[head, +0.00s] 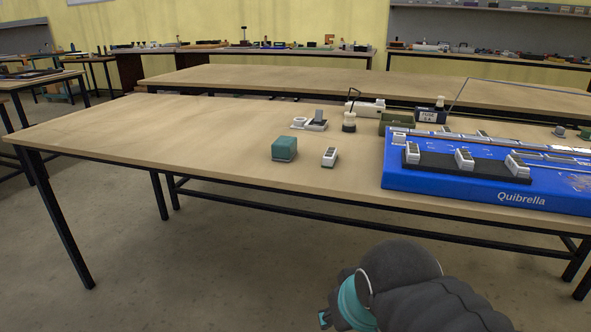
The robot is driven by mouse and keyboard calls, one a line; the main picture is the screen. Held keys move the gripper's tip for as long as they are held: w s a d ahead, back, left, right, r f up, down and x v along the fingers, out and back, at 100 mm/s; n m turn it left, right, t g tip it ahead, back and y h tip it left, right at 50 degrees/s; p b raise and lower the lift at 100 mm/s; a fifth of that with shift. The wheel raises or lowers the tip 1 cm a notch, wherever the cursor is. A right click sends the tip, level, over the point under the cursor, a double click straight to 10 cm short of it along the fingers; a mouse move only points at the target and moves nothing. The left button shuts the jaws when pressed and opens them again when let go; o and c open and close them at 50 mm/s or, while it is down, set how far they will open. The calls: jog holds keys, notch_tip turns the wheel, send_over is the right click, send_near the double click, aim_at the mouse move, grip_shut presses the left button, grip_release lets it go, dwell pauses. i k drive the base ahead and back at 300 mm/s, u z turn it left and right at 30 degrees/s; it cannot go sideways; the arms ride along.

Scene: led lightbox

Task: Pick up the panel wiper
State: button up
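A teal-green block with a greyish lower part (284,148) sits on the wooden table (200,135) near its front edge. It may be the panel wiper, but I cannot tell for sure. My gripper's fingers are not in view.
A blue Quibrella board (455,196) carrying several white-and-dark units lies at the table's right. Behind are a white-and-grey device (310,124), a small bottle (349,122), and a green box (397,121). The table's left half is clear.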

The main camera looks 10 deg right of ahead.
aim_at(283, 149)
jog(key=k, duration=0.25)
jog(key=u, duration=1.05)
jog(key=i, duration=0.8)
jog(key=z, duration=1.45)
